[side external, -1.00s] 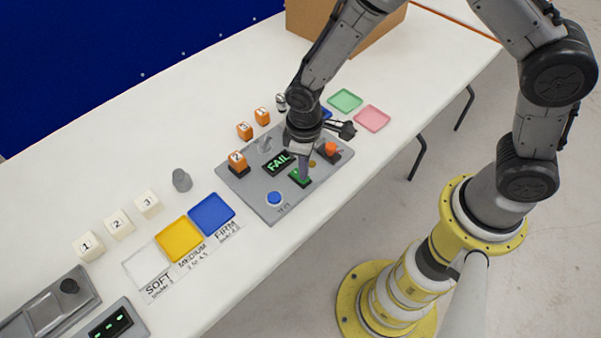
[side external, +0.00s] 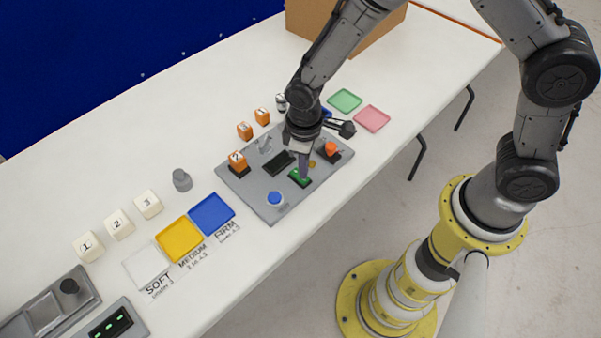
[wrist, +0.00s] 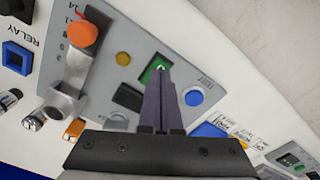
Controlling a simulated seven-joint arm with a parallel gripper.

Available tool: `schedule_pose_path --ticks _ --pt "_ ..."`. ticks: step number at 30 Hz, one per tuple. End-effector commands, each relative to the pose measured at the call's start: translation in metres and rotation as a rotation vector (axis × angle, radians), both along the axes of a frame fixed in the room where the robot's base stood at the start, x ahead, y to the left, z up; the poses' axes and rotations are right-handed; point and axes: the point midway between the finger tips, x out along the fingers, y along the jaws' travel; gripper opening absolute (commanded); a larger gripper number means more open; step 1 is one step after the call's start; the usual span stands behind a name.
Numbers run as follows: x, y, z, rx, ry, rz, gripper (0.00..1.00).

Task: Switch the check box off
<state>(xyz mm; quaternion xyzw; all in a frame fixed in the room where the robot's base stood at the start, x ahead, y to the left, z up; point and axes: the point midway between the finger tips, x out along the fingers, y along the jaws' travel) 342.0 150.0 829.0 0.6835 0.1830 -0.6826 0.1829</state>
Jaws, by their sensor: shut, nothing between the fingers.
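The check box is a grey panel (side external: 245,190) on the white table, also in the wrist view (wrist: 215,65). Its display (side external: 278,162) is dark, and it is dark in the wrist view (wrist: 127,97) too. A green rocker switch (side external: 297,178) sits in a black frame on the panel; it also shows in the wrist view (wrist: 150,72). My gripper (side external: 304,174) points down with its fingertips at the switch. In the wrist view its shut fingers (wrist: 160,78) cover part of the switch; whether they touch is hard to tell.
A blue button (side external: 275,198), an orange knob (side external: 331,148) and an orange cube (side external: 237,161) are on the panel close by. Yellow (side external: 179,239) and blue (side external: 211,214) trays lie left of it. White numbered cubes (side external: 120,223) stand farther left.

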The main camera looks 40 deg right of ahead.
Motion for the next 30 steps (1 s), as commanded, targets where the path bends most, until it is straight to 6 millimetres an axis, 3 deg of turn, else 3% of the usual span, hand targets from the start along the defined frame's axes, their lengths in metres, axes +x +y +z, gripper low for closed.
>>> schedule_pose_path --ticks 21,30 --pt "0.000 0.000 0.052 0.000 0.000 0.000 0.00" --pt "0.000 0.000 0.056 0.000 0.001 0.000 0.00"
